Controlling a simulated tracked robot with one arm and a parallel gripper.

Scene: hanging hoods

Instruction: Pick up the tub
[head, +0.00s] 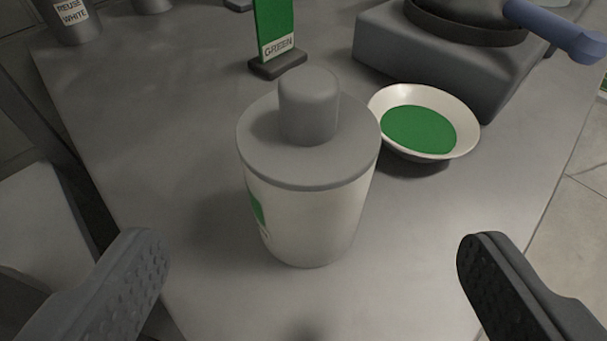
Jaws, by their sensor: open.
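The tub (312,215) is a white, slightly tapered container with a green mark on its left side. It stands upright on the grey table. A grey lid (350,160) with a tall round knob (308,105) covers its top. My gripper (312,268) is open and empty. Its two dark, studded fingers show at the lower left and lower right, wide apart. The tub stands ahead of the fingers, between them in the picture, and neither finger touches it.
A white bowl with a green inside (467,140) stands close to the tub's right. Behind are a green sign marked GREEN (274,30), a grey block (390,45) bearing a dark pan with a blue handle (555,30), and a labelled grey container (75,25). The table's left side (150,130) is clear.

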